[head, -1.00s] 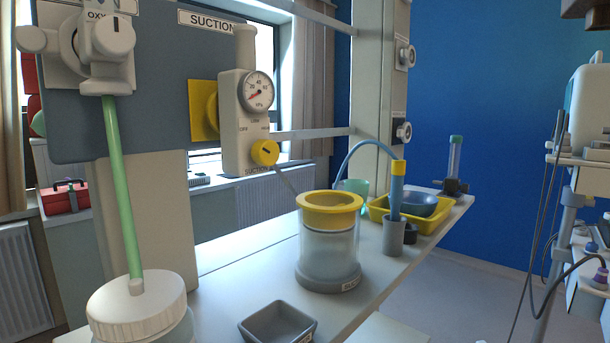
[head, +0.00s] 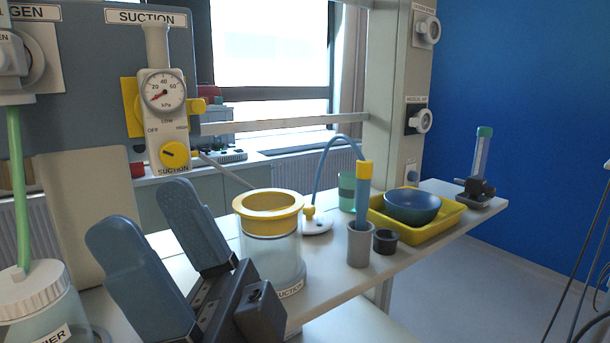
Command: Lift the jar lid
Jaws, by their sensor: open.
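A white disc-shaped lid (head: 318,226) with a yellow knob lies on the shelf, just behind and right of the suction jar. The jar's edge is close to it and partly covers it in this view. The clear suction jar (head: 272,262) stands upright with a yellow ring (head: 268,205) around its open-looking top. My gripper (head: 146,216) is at the lower left, in front of and left of the jar. Its two blue-grey fingers are apart, with nothing between them. My gripper hides part of the jar's lower left side.
A blue tube arcs from near the lid to a grey holder (head: 361,245). Right of it are a small dark cup (head: 385,241) and a yellow tray (head: 426,232) with a blue bowl (head: 412,205). A white-capped humidifier jar (head: 38,290) stands lower left. The suction gauge (head: 163,92) hangs above.

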